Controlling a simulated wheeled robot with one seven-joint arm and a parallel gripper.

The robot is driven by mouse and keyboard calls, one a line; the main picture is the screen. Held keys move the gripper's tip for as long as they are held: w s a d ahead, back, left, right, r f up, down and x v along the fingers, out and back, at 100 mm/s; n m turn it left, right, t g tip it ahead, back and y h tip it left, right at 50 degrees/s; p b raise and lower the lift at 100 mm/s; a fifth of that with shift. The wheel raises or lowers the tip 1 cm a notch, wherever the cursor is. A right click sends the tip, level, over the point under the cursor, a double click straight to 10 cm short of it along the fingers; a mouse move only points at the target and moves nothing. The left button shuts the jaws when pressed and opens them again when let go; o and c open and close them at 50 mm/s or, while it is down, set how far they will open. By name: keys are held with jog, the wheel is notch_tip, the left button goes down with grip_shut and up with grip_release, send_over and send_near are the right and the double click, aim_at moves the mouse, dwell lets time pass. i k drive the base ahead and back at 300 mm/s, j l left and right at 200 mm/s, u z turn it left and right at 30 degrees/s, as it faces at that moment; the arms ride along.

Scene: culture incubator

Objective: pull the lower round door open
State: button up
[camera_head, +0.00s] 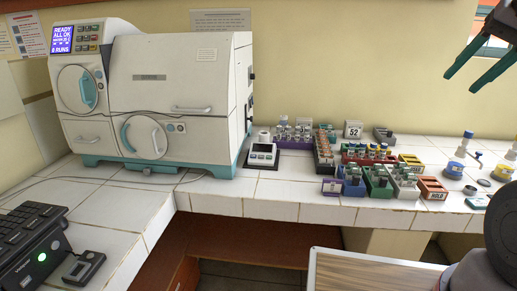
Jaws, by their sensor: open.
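The white culture incubator (180,85) stands on the tiled bench at the left. Its lower round door (146,140) is on the front and looks shut. A curved teal and white handle (126,136) sits on the door's left side. A second round door (78,90) with a teal handle is higher up at the left. My gripper (462,82) is at the upper right, far from the incubator. Its two dark green fingers are apart and empty, pointing down and left. Part of it is cut off by the picture edge.
A thin dark cable (195,113) runs across the incubator's front above the lower door. A small scale (262,153) stands beside the incubator. Coloured racks (378,180) and bottles fill the bench's right. A keyboard (28,230) lies at the lower left. Bare tiles lie before the incubator.

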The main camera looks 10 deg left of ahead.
aim_at(141, 135)
jog(key=j+u, duration=0.1)
jog(key=u, duration=1.6)
jog(key=i+l, duration=0.15)
jog(key=i, duration=0.75)
